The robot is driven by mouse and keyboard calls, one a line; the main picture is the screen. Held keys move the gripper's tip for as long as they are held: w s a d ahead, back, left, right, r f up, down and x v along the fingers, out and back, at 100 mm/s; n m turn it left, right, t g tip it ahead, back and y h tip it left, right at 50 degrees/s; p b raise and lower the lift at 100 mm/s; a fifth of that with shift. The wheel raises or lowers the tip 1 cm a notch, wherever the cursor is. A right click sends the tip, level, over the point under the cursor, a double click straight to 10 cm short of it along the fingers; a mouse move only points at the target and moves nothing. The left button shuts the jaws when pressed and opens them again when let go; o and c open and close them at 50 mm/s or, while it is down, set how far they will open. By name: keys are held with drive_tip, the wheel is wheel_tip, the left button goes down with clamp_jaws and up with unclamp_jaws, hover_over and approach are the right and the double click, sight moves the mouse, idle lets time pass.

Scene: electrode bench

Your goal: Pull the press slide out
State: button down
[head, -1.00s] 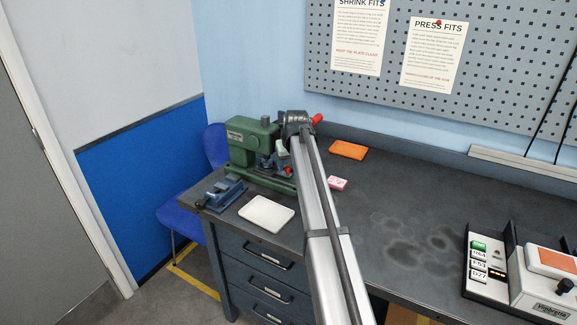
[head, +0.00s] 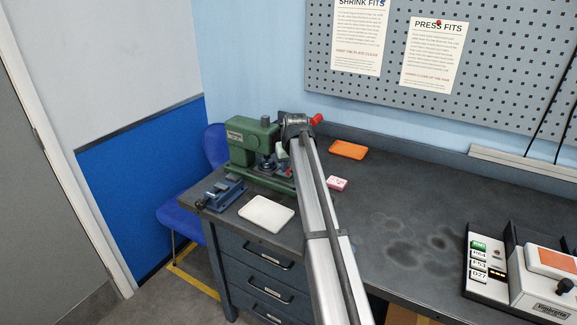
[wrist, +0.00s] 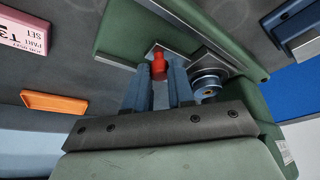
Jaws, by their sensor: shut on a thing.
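The green press (head: 250,140) stands at the back left end of the bench on a long green base. In the wrist view its base (wrist: 117,32) carries a steel rail and a dark steel plate (wrist: 205,58). A red knob (wrist: 158,66) sits at the front of the slide, beside the blue round press part (wrist: 206,84). My gripper (wrist: 158,76) has its two blue fingers closed around the knob. In the head view my arm hides much of the gripper, and the slide is too small to tell how far out it is.
A blue vice-like fixture (head: 222,194) and a white tray (head: 267,213) lie in front of the press. A pink label block (head: 337,184) and an orange tray (head: 348,149) lie to the right. A white device (head: 545,285) stands at far right. The middle bench is clear.

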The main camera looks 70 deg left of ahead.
idle(0.4)
drive_tip(key=w+d, duration=0.7)
drive_tip(key=shift+w+d, duration=0.2)
drive_tip(key=shift+d, duration=0.05)
drive_tip(key=c, duration=1.2)
unclamp_jaws()
drive_tip(key=shift+w, duration=0.1)
drive_tip(key=shift+o, duration=1.1)
drive_tip(key=shift+r, duration=0.1)
drive_tip(key=v, duration=1.3)
drive_tip(key=shift+r, duration=0.3)
